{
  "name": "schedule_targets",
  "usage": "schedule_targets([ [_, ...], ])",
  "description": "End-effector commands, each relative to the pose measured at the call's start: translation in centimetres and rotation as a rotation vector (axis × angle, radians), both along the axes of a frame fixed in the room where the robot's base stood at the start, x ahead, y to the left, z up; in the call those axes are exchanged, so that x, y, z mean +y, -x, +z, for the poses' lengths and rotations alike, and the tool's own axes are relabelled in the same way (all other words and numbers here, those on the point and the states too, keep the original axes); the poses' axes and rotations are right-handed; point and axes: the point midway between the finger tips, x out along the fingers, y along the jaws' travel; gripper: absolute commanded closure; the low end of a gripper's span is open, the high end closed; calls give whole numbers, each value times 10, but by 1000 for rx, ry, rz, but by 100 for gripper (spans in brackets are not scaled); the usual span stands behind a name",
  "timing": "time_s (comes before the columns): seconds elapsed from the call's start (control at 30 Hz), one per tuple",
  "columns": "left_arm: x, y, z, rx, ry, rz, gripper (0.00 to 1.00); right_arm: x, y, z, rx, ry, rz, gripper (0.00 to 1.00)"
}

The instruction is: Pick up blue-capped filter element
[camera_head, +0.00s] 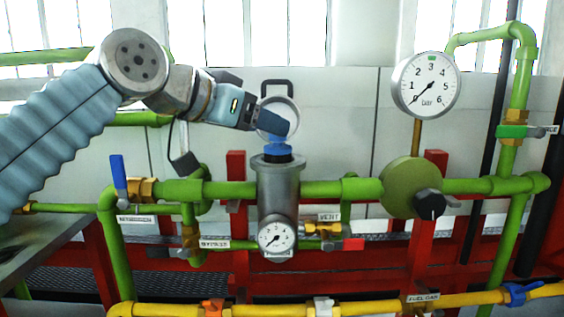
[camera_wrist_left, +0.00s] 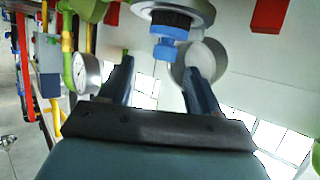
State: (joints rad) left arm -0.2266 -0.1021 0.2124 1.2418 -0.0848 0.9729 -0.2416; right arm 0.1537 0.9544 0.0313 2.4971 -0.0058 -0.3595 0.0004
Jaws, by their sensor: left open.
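The blue-capped filter element (camera_head: 278,148) stands upright in the open top of a grey cylindrical housing (camera_head: 279,187). Only its blue top and a dark band show above the rim; the rest is hidden inside. It also shows in the left wrist view, where the blue cap (camera_wrist_left: 165,49) is near the top, just beyond the fingertips. My left gripper (camera_head: 279,130) comes in from the left, tilted down, right above the cap. In the left wrist view the two fingers of the left gripper (camera_wrist_left: 160,65) are apart with nothing held between them. My right gripper is not in view.
A round grey lid with a black handle (camera_head: 291,105) stands open behind the gripper. Green pipes (camera_head: 335,189) run both sides of the housing, with a small gauge (camera_head: 277,238) on its front. A large gauge (camera_head: 425,84) and blue-handled valve (camera_head: 118,178) flank it.

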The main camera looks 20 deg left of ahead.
Motion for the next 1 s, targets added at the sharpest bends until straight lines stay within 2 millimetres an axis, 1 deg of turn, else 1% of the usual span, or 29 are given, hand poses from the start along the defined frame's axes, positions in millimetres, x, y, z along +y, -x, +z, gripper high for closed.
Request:
schedule_targets([
  [0.03,-4,-7,-3,3,-1,-1,37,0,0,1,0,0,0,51],
  [0.1,-7,-13,-6,0,-1,0,37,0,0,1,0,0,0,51],
  [0.27,-12,-24,-11,2,-1,-1,37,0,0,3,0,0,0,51],
  [0.4,-18,-44,-21,3,-1,0,37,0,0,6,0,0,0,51],
  [0.5,-24,-55,-27,2,-1,-1,37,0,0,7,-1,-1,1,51],
  [0.6,-27,-60,-29,1,0,0,37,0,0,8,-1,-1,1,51],
  [0.8,-27,-61,-30,-1,0,0,37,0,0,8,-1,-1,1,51],
  [0.87,-27,-61,-30,-1,0,0,45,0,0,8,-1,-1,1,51],
  [1.0,-27,-61,-30,0,0,0,66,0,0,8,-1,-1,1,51],
])
